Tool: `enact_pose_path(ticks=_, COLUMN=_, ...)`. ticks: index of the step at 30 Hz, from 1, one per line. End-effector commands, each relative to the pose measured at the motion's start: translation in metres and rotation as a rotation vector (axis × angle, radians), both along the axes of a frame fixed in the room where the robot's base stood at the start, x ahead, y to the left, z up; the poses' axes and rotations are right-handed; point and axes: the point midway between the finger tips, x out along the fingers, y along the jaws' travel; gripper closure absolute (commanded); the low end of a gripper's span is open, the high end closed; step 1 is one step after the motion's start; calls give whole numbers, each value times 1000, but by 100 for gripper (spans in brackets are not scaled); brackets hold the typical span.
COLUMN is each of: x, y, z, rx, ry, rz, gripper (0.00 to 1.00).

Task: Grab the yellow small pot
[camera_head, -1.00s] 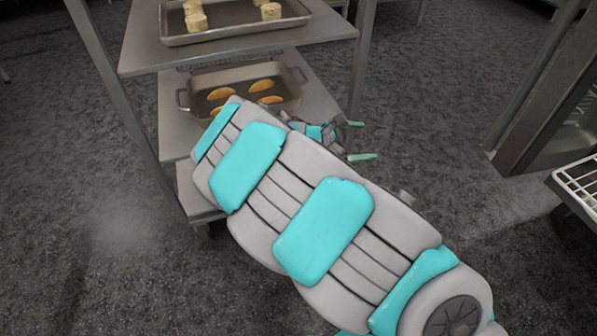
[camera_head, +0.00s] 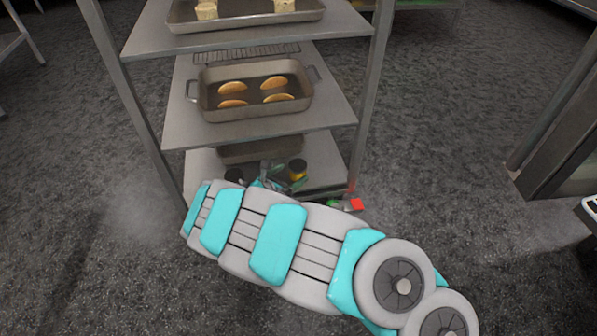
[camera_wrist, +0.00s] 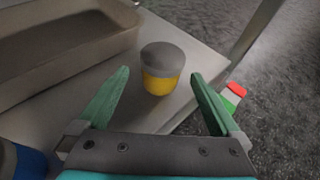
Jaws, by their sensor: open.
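The yellow small pot (camera_wrist: 160,82) has a grey lid and stands upright on a shelf, ahead of my gripper in the wrist view. In the head view the pot (camera_head: 297,170) is small, on the lowest shelf of the rack. My gripper (camera_wrist: 160,85) is open and empty. Its two green fingers point toward the pot, one to each side of it in the picture, with visible gaps. I cannot tell whether the tips reach as far as the pot. In the head view my gripper (camera_head: 280,182) is small and partly hidden at the lowest shelf.
A baking pan (camera_wrist: 60,45) stands left of the pot. A blue item (camera_wrist: 28,162) is at the lower left. A green, white and red item (camera_wrist: 233,95) lies right of my gripper. A rack post (camera_wrist: 258,35) rises beyond. The upper shelf holds a pan of bread (camera_head: 255,110).

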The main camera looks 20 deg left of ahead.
Motion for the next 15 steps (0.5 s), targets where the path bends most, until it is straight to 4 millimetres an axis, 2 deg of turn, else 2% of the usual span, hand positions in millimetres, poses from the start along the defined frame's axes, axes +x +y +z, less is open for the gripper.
enact_pose_path(ticks=7, x=32, y=-11, z=-14, rx=0, ry=2, rz=-5, gripper=0)
enact_pose_path(ticks=15, x=42, y=-12, z=-15, rx=0, ry=0, rz=-2, gripper=0)
